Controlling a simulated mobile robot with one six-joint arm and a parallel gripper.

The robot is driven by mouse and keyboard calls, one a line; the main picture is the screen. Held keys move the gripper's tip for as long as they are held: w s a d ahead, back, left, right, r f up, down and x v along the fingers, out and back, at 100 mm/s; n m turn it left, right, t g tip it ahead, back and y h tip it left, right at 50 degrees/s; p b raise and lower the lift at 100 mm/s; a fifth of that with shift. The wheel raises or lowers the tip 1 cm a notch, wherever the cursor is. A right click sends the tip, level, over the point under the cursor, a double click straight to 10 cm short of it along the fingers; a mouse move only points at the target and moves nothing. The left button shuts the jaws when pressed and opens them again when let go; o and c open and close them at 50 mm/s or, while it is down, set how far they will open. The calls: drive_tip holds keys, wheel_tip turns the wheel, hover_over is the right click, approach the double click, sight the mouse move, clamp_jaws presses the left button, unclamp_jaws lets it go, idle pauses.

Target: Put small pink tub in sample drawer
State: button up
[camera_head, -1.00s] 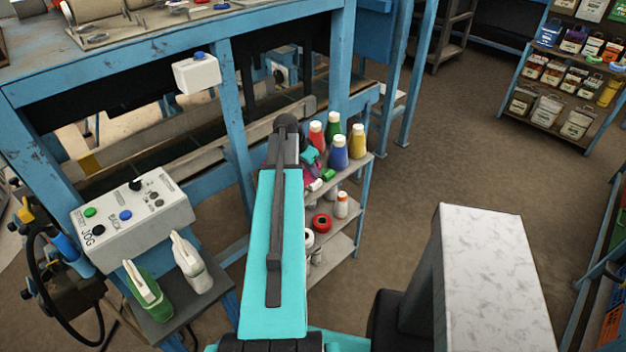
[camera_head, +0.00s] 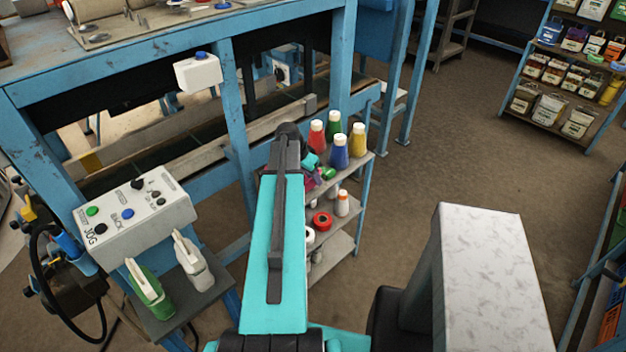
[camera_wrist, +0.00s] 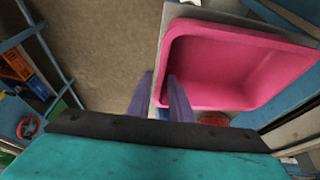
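The small pink tub (camera_wrist: 235,60) fills the upper right of the wrist view, its empty inside facing the camera. My gripper (camera_wrist: 160,80) has two purple fingers at the tub's left rim. The left finger is outside the wall and the right finger overlaps the tub's inside. A narrow gap shows between them, and firm contact with the wall cannot be made out. In the head view my gripper (camera_head: 312,163) is at the small shelf rack, with a bit of the pink tub (camera_head: 311,184) mostly hidden beside it. I cannot identify the sample drawer.
Red, green, blue and yellow bottles (camera_head: 338,150) stand on the rack's top (camera_head: 352,178), close to my gripper. A red roll (camera_head: 322,221) lies lower on it. A blue-framed machine (camera_head: 232,120) is to the left, with a control box (camera_head: 135,212). Open floor (camera_head: 450,150) lies right.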

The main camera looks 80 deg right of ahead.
drive_tip(key=shift+r+p, duration=0.1)
drive_tip(key=shift+p, duration=0.25)
drive_tip(key=shift+b+v, duration=1.6)
drive_tip(key=shift+v, duration=0.7)
drive_tip(key=b+v, duration=0.2)
drive_tip(key=v, duration=0.7)
drive_tip(key=shift+s+a, duration=0.1)
drive_tip(key=shift+o, duration=0.5)
drive_tip(key=shift+b, duration=0.35)
